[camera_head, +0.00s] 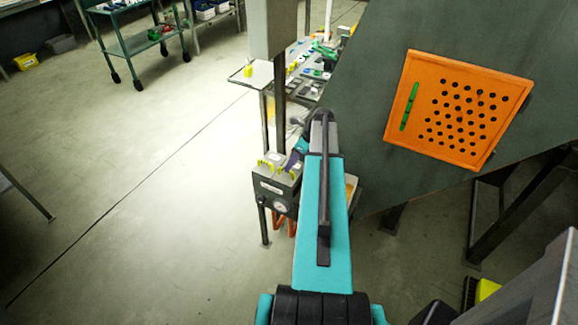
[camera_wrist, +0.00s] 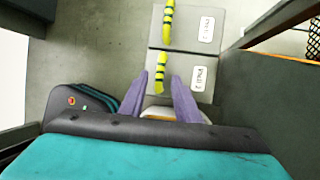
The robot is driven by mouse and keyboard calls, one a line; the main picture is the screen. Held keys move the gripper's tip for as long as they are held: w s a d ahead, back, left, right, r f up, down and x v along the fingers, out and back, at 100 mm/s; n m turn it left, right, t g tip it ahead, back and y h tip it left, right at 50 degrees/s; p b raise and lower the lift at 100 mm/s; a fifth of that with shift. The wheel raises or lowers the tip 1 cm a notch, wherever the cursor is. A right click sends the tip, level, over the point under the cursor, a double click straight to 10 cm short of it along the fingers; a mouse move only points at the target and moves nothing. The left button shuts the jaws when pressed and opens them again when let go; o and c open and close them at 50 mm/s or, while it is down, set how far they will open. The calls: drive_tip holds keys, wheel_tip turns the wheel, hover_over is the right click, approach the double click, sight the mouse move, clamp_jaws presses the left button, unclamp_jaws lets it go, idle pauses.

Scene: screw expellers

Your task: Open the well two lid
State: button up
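Two grey lids with yellow-and-black handles show in the wrist view, a far lid (camera_wrist: 184,28) and a near lid (camera_wrist: 181,68). Each has a white label on its right; I cannot read which is well two. The near handle (camera_wrist: 161,75) appears between the purple fingertips of my gripper (camera_wrist: 160,78), which are spread apart and empty. Contact cannot be judged. Both lids look shut. In the head view the grey expeller (camera_head: 275,190) stands left of my arm, with yellow handles on top. My gripper (camera_head: 296,150) is beside its top right, partly hidden by my arm.
A dark green panel with an orange perforated plate (camera_head: 458,108) stands close on the right. A table with small parts (camera_head: 305,80) lies behind the expeller. A green cart (camera_head: 140,40) stands at the back left.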

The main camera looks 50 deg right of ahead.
drive_tip(key=shift+x, duration=1.05)
